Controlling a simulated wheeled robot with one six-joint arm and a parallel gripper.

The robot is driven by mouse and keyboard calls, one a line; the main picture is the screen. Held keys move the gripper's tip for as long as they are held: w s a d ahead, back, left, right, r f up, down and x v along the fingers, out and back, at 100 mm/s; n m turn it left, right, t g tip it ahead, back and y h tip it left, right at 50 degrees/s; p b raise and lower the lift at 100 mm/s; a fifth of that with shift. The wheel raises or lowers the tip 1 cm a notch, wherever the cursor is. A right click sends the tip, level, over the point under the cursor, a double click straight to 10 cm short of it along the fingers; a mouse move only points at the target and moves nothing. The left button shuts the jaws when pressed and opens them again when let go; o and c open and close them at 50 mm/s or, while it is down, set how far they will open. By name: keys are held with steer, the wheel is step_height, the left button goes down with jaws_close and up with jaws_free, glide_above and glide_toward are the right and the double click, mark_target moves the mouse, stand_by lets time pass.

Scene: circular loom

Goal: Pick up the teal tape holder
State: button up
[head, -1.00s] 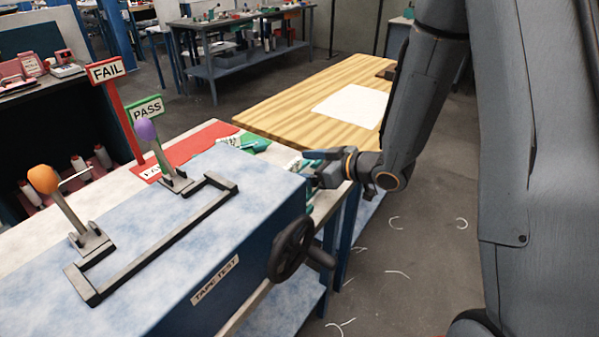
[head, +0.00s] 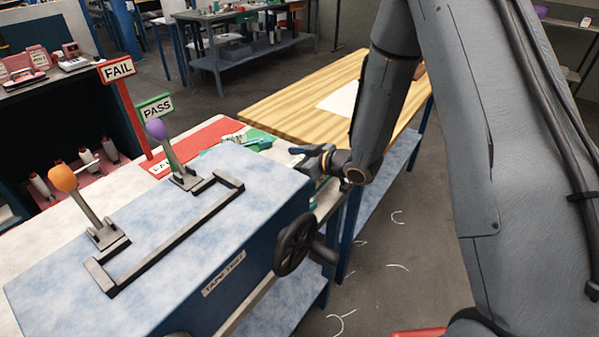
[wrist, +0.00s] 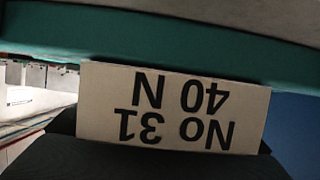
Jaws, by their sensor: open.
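In the wrist view a teal bar (wrist: 180,38), which looks like part of the teal tape holder, runs across the top, very close. Below it a cream tag (wrist: 172,110) reads "No 31 40 N" upside down. In the head view my gripper (head: 298,151) is open just past the right end of the blue tester box. A small teal piece (head: 262,145) lies left of it on the table; I cannot tell whether it is the same holder. I cannot tell whether the jaws touch anything.
The blue tester box (head: 160,285) with a handwheel (head: 295,245) stands in front of my gripper. The PASS sign (head: 155,107) and FAIL sign (head: 117,69) stand to the left. A wooden table (head: 290,105) with a white sheet (head: 338,100) is behind.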

steer(key=c, duration=1.2)
steer(key=shift+o, duration=0.2)
steer(key=shift+r, duration=0.15)
step_height(320, 180, up, 18)
steer(key=b, duration=0.3)
